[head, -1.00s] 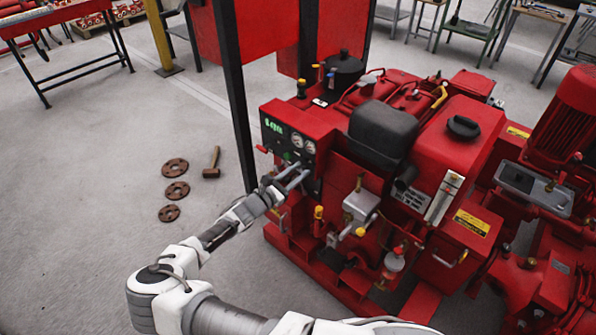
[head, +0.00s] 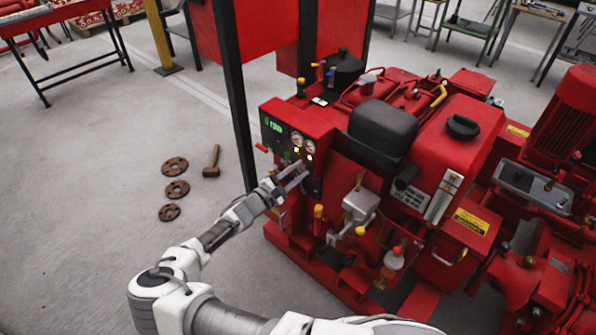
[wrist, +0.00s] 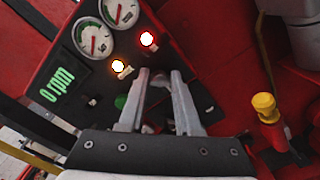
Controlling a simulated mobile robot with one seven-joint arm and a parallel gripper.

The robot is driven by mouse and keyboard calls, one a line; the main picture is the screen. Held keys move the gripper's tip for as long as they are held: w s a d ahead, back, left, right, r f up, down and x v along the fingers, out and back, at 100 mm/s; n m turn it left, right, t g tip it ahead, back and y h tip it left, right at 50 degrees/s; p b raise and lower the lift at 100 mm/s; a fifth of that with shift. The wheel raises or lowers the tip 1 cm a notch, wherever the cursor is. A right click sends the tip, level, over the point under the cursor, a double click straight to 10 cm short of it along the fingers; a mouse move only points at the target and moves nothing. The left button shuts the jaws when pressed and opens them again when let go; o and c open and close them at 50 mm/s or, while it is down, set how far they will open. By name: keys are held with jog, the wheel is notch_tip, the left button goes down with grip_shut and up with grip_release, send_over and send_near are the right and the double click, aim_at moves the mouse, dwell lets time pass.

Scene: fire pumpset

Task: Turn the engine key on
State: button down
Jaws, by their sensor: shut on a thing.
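The dark control panel (head: 292,148) is on the left end of the red engine (head: 375,150); it also fills the left of the wrist view (wrist: 75,72). My gripper (head: 301,173) reaches its lower part. In the wrist view my gripper (wrist: 160,80) is shut on the engine key, with both fingers close to the panel face. The key is mostly hidden between the fingertips, so its exact angle cannot be made out. An amber light (wrist: 118,66) and a red light (wrist: 147,39) glow beside two round gauges (wrist: 95,38). The green display (wrist: 57,88) reads 0 rpm.
A yellow-capped part (wrist: 265,108) stands right of my gripper in the wrist view. A black post (head: 233,95) rises just left of the panel. Rusty flanges (head: 175,166) and a hammer (head: 212,161) lie on the open floor farther left.

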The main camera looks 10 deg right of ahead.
dwell(0.3)
jog(key=c, duration=0.6)
grip_release()
jog(key=shift+a, duration=0.1)
jog(key=p+v, duration=0.2)
jog(key=v, duration=1.5)
jog(key=shift+s+p, duration=0.15)
jog(key=shift+p, duration=0.25)
jog(key=shift+r, duration=0.1)
